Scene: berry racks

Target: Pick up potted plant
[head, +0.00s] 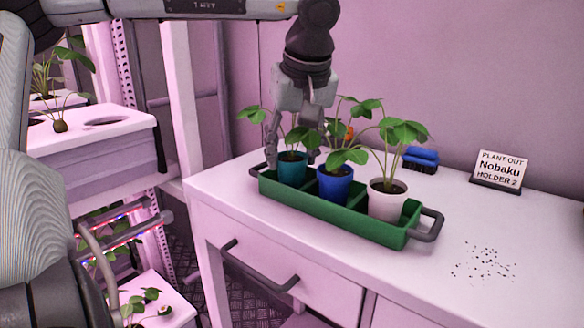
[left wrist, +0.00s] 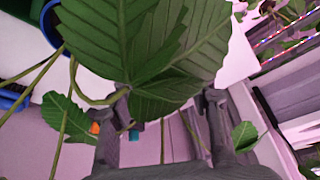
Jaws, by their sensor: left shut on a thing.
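Three potted plants stand in a row in a green tray on the white cabinet top: one in a teal pot (head: 292,170) at the left, one in a blue pot (head: 335,187) in the middle, one in a white pot (head: 386,203) at the right. My left gripper (head: 291,158) reaches down from above with its fingers on either side of the teal pot's plant, shut on it. In the left wrist view, large leaves (left wrist: 130,40) cover much of the space before the fingers, so the grip itself is largely hidden. My right gripper is not in view.
The green tray (head: 325,210) has grey handles at both ends. Behind it lie a blue brush (head: 420,158) and a sign (head: 497,171) reading "Plant out Nobaku Holder 2". Dark specks (head: 483,263) lie at right. A white planter rack (head: 95,145) stands at left.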

